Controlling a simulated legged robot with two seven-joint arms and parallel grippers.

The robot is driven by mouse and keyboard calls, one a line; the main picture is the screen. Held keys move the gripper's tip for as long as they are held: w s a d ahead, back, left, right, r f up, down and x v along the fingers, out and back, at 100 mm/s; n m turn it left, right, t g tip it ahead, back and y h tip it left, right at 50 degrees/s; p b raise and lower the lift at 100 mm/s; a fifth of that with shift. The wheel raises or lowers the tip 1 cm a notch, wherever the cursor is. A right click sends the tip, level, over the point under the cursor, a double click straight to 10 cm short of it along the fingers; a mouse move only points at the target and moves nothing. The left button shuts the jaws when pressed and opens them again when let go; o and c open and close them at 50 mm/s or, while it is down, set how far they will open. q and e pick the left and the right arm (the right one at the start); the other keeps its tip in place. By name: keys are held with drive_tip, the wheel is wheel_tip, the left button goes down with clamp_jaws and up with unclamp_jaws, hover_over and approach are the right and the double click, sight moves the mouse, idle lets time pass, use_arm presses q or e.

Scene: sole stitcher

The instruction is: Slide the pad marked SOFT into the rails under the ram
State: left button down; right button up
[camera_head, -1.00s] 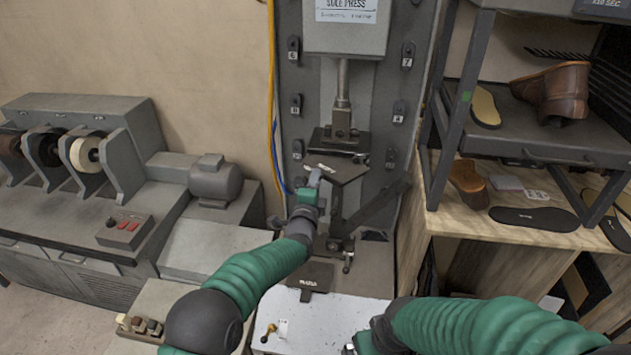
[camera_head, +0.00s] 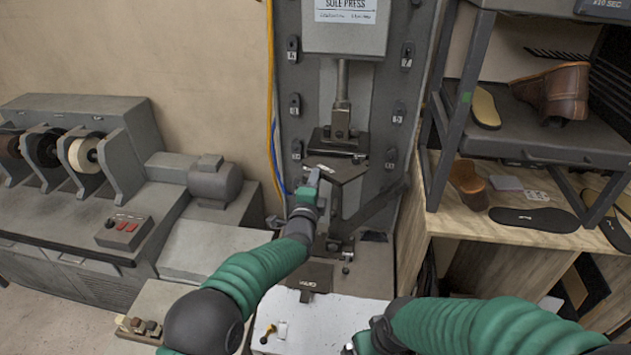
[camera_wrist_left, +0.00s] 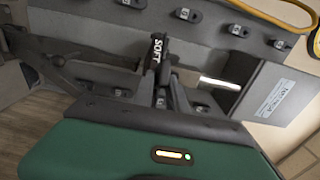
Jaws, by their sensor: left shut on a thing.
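The pad marked SOFT (camera_head: 346,173) is a dark plate held at the front of the press, just below and in front of the ram (camera_head: 341,122). My left gripper (camera_head: 314,178) is shut on the pad's near left edge. In the left wrist view the SOFT label (camera_wrist_left: 156,50) shows on the pad's thin side, beyond the fingers (camera_wrist_left: 166,88). I cannot tell whether the pad is in the rails, which the pad and arm largely hide. My right gripper (camera_head: 355,346) is only partly visible at the bottom edge, away from the press.
Another dark pad (camera_head: 312,276) with a label lies below the press, behind a white surface (camera_head: 330,315). A shelf (camera_head: 560,135) with shoes and soles stands right; a grinding machine (camera_head: 75,160) stands left.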

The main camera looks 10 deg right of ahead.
use_arm(q)
drive_tip(key=b+v, duration=0.2)
drive_tip(key=v, duration=1.8)
drive_tip(key=shift+r, duration=0.3)
use_arm(e)
drive_tip(key=shift+s+a+f, duration=0.1)
drive_tip(key=shift+f, duration=0.75)
use_arm(q)
drive_tip(key=shift+w+d, duration=0.1)
drive_tip(key=shift+w, duration=0.05)
